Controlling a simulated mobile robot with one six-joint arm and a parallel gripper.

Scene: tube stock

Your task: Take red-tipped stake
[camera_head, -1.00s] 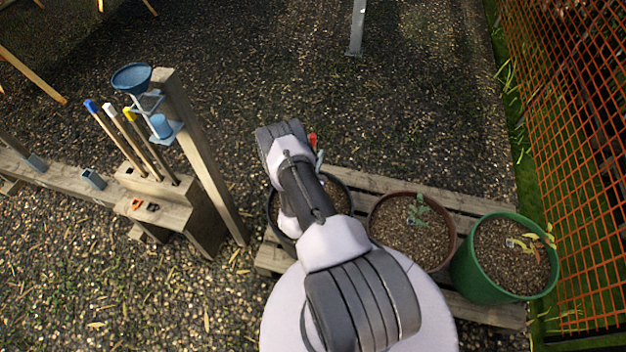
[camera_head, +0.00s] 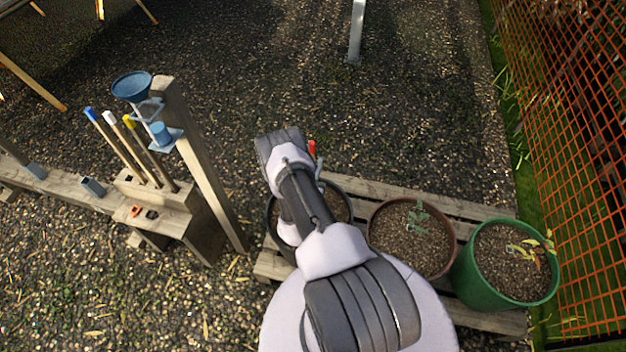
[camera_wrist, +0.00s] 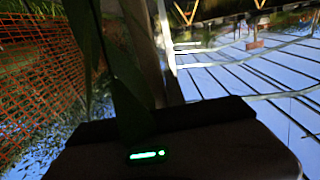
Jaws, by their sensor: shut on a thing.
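The red-tipped stake (camera_head: 312,148) shows only as its red top end, just right of my wrist in the head view. Its shaft is hidden behind my arm, above or in the leftmost pot. My gripper (camera_head: 319,170) is mostly hidden by my own wrist; a small grey part of it shows beside the red tip. It is shut on the red-tipped stake. In the wrist view a dark housing with a green light fills the bottom, and the fingers and stake cannot be made out clearly.
Blue-, white- and yellow-tipped stakes stand in a wooden block (camera_head: 184,225) at left, beside a post (camera_head: 205,165) with a blue funnel (camera_head: 132,86). A brown pot (camera_head: 455,240) and green pot (camera_head: 480,285) stand on a pallet (camera_head: 375,188). Orange netting (camera_head: 575,130) borders the right.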

